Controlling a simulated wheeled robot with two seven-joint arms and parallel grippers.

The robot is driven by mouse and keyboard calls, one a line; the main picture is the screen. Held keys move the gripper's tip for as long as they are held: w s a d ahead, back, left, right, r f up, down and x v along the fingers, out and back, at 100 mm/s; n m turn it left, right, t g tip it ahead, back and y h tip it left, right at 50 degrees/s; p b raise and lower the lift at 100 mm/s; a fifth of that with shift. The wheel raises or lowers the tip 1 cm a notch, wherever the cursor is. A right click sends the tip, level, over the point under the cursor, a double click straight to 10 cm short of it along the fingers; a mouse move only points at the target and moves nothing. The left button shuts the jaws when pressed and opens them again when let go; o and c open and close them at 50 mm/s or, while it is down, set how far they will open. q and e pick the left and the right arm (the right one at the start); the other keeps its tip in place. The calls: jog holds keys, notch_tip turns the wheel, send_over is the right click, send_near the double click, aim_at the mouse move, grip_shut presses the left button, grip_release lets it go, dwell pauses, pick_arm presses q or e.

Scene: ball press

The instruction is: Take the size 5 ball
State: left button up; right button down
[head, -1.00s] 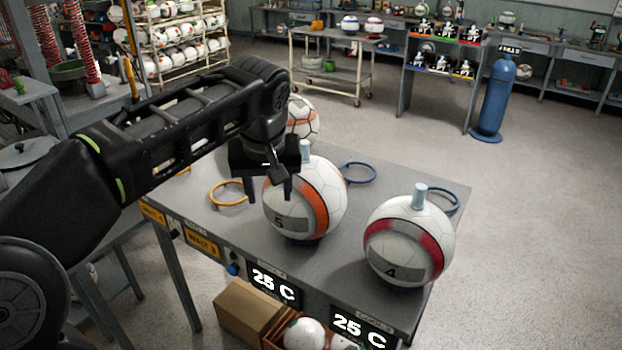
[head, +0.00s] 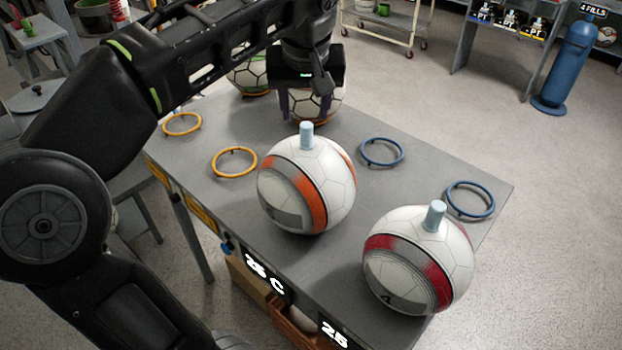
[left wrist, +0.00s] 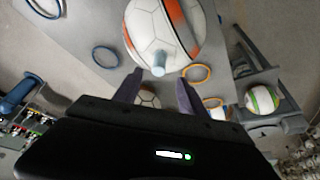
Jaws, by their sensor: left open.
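The size 5 ball (head: 335,183) is white with an orange band and a grey panel, and a pale blue peg (head: 306,135) stands on its top. My left gripper (head: 305,115) is open and empty, pointing down just behind the peg in the head view. In the left wrist view the ball (left wrist: 150,30) and its peg (left wrist: 159,62) lie ahead of the spread fingertips (left wrist: 152,74); I see no contact. My right gripper is not in view.
A red-banded ball marked 4 (head: 450,245), also with a peg, stands at the right. Two balls, one green-marked (head: 250,78) and one partly hidden (head: 330,100), stand behind my gripper. Orange rings (head: 234,162) and blue rings (head: 382,152) line the table. A blue cylinder (head: 567,70) stands on the floor.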

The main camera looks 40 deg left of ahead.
aim_at(307, 126)
pick_arm(q)
jog(key=shift+b+x, duration=1.3)
jog(key=shift+x, duration=0.2)
jog(key=shift+d+r, duration=0.1)
jog(key=shift+w+f, duration=0.1)
jog(key=shift+f, duration=0.3)
jog(key=shift+p+x, duration=0.35)
jog(key=shift+x, duration=1.9)
jog(key=shift+c, duration=0.3)
grip_shut()
